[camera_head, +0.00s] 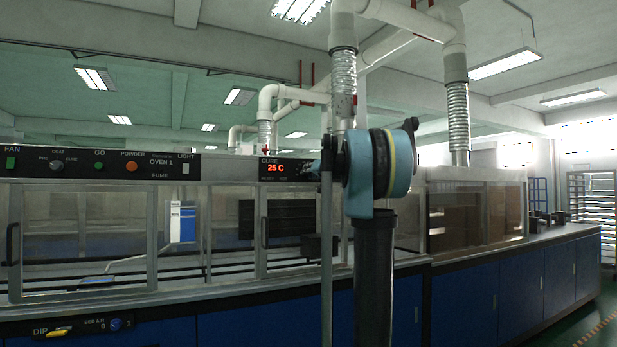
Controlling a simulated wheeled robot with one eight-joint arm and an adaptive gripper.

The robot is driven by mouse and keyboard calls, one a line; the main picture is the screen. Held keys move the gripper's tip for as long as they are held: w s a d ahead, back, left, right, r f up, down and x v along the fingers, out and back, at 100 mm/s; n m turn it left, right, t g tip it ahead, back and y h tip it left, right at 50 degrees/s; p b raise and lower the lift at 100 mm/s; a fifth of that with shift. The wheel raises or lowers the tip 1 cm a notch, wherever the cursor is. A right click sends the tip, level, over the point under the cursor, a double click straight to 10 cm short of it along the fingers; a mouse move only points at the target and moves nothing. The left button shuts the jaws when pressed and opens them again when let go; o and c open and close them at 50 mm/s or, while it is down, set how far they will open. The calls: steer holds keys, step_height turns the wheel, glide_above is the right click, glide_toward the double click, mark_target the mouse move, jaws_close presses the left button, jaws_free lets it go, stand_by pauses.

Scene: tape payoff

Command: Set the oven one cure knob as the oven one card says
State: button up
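The oven one control panel (215,165) is a black strip at the left, labelled OVEN 1. Small lettering under the display is too fine to read surely. No cure knob can be made out by the display; my arm covers the panel's right end. A grey knob (57,163) sits further left, between labels that seem to read PRE and CURE. A white and blue card-like thing (182,222) shows behind the glass, its writing unreadable. My gripper's fingers cannot be made out; my arm stands in front of the panel's right end.
A green FAN button (10,163), a green GO button (99,166) and an orange POWDER button (131,166) are on the panel. A lower dial (115,324) and yellow DIP handle (59,331) sit below. Blue cabinets (520,293) run right; floor shows at far right.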

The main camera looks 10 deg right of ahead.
steer(key=m, duration=2.4)
steer(key=shift+d+f, duration=0.15)
steer(key=shift+f, duration=0.15)
steer(key=o, duration=1.1)
steer(key=shift+w, duration=0.1)
steer(key=shift+c, duration=0.2)
steer(key=v, duration=1.2)
